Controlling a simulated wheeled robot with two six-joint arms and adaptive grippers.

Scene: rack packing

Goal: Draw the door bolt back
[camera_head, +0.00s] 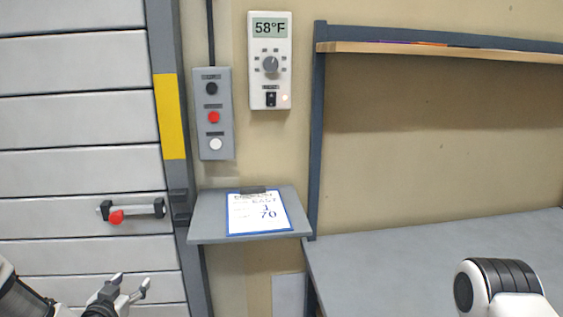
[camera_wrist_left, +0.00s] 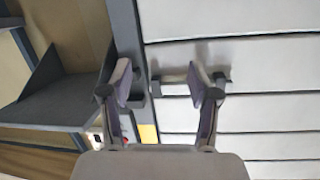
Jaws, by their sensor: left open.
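The door bolt (camera_head: 145,209) is a short grey horizontal bar in dark brackets on the pale slatted door (camera_head: 70,120). Its red knob (camera_head: 116,217) is near the bar's left end. A dark bracket (camera_head: 180,206) sits on the post just right of the bolt. My left gripper (camera_head: 132,284) is open and empty, below the bolt in the head view. In the left wrist view, the bolt (camera_wrist_left: 174,86) shows beyond and between the open fingers of the left gripper (camera_wrist_left: 163,82); the knob cannot be seen there, and the right finger covers part of the bolt. My right gripper is not in view.
A small grey shelf (camera_head: 210,236) with a clipboard (camera_head: 257,212) juts out right of the door post. Above it are a button box (camera_head: 213,145) and a thermostat (camera_head: 270,90) reading 58°F. A grey workbench (camera_head: 420,250) is at the right. The door face around the bolt is clear.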

